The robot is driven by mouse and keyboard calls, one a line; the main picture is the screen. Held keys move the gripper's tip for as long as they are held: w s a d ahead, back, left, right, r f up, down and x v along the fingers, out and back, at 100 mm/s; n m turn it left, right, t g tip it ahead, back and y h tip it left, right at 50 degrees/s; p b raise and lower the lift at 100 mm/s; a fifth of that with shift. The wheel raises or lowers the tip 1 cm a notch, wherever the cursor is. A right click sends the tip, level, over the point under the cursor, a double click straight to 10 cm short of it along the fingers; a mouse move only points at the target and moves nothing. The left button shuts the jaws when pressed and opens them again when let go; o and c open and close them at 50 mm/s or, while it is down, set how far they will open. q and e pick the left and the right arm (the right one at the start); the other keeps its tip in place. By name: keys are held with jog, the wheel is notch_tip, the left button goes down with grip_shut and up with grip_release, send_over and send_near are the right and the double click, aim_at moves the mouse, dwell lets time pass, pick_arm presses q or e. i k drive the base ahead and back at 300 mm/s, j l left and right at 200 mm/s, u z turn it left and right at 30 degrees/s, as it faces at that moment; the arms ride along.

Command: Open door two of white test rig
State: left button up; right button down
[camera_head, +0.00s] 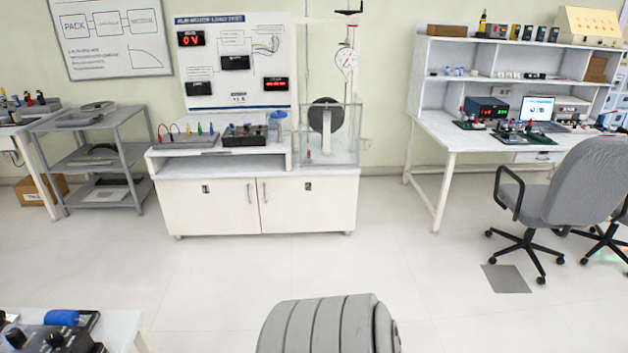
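The white test rig (262,172) stands against the back wall, a little left of centre in the head view. Its lower cabinet has two white doors side by side, both shut. Two vertical handles sit close together near the middle seam, one on the left door (249,193) and one on the right door (264,193). Neither of my grippers is in view.
Open floor (250,270) lies in front of the rig. A grey shelf cart (98,158) stands left of it. A white workbench (450,140) and a grey office chair (585,185) are on the right. A table corner (118,325) with equipment is at bottom left.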

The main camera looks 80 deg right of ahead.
aim_at(301, 203)
jog(key=z, duration=2.6)
jog(key=i+j+u, duration=0.2)
jog(key=i, duration=0.4)
jog(key=i+u, duration=0.15)
jog(key=i, duration=0.5)
